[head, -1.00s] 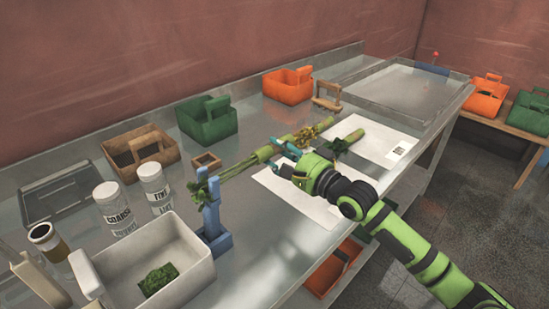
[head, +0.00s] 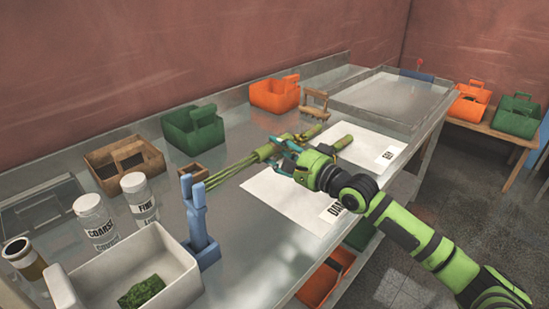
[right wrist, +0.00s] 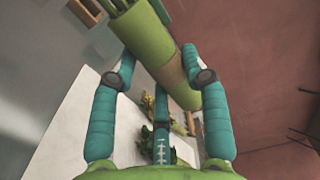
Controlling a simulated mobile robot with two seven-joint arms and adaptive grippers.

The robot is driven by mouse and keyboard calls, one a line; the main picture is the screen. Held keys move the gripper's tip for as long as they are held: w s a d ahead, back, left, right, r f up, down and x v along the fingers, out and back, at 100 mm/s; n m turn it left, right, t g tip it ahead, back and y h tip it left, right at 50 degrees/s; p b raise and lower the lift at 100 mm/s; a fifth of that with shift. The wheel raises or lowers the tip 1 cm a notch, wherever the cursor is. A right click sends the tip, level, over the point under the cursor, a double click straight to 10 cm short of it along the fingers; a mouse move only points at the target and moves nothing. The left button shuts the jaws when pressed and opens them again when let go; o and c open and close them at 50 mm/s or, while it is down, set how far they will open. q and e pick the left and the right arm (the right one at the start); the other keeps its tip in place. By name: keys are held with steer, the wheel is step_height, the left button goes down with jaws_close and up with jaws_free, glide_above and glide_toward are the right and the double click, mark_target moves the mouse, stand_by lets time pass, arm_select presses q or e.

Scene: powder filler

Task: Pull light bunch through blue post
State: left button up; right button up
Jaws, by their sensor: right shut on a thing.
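The blue post (head: 196,220) stands upright on the steel table, with two prongs at its top. The light bunch (head: 248,163) is a bundle of pale green stems. Its bare, spread stem ends lie just right of the prongs; no leaves show on them. My right gripper (head: 287,150) is shut on the light bunch, right of the post. The right wrist view shows the thick green bundle (right wrist: 148,45) between the teal fingers (right wrist: 163,65). Another green bunch (head: 340,143) lies beyond the gripper, partly hidden. My left gripper is not in view.
A white bin (head: 185,265) with green leaf matter (head: 142,292) stands left of the post. Jars (head: 92,220), a brown caddy (head: 104,175) and a green caddy (head: 172,138) stand nearby. White label sheets (head: 290,205) lie under and beyond my right gripper.

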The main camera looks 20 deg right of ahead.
steer(key=shift+r, duration=0.2)
steer(key=r+p, duration=0.2)
steer(key=r, duration=0.1)
steer(key=shift+w+d, duration=0.15)
steer(key=shift+d, duration=0.2)
steer(key=shift+w+d+r+p, duration=0.1)
steer(key=shift+d+r+p, duration=0.15)
steer(key=shift+r+p, duration=0.6)
steer(key=shift+w+d+r+p, duration=0.1)
steer(key=shift+d+r+p, duration=0.3)
steer(key=shift+r, duration=0.65)
steer(key=shift+a, duration=0.15)
